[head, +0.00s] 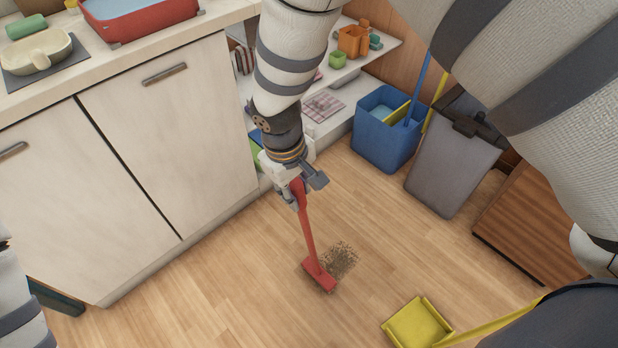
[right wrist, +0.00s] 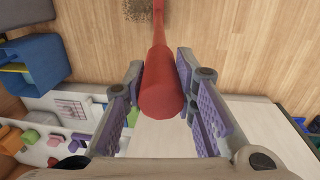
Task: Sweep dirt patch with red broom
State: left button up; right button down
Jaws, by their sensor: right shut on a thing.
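My right gripper (head: 296,190) is shut on the handle of the red broom (head: 307,229). The broom slants down to the floor, and its head (head: 320,275) lies at the lower left edge of the dark dirt patch (head: 341,261). In the right wrist view the thick end of the broom handle (right wrist: 161,88) sits between the purple finger pads of the right gripper (right wrist: 158,90). Part of the dirt patch (right wrist: 121,10) shows at the top of that view. My left gripper is not in view.
A yellow dustpan (head: 418,325) lies on the floor at the lower right. A blue bucket (head: 380,132) and a grey bin (head: 452,165) stand behind. White cabinets (head: 165,140) line the left. Wood floor around the dirt is clear.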

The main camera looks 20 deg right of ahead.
jog(key=shift+s+a, duration=0.95)
jog(key=shift+a, duration=1.45)
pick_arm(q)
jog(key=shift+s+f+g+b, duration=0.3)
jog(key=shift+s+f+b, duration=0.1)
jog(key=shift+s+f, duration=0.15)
pick_arm(e)
jog(key=w+d+y, duration=0.1)
jog(key=w+d, duration=0.2)
jog(key=d, duration=0.5)
jog(key=shift+w+d+g, duration=0.15)
jog(key=shift+g, duration=0.15)
jog(key=shift+r, duration=0.1)
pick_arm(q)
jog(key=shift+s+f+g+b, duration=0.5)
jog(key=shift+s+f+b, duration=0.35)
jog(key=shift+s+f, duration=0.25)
pick_arm(e)
jog(key=w+d+y, duration=0.1)
jog(key=w+d, duration=0.2)
jog(key=d, duration=0.5)
jog(key=shift+w+d+g+y, duration=0.15)
jog(key=shift+w+g+y, duration=0.05)
jog(key=shift+g+y, duration=0.1)
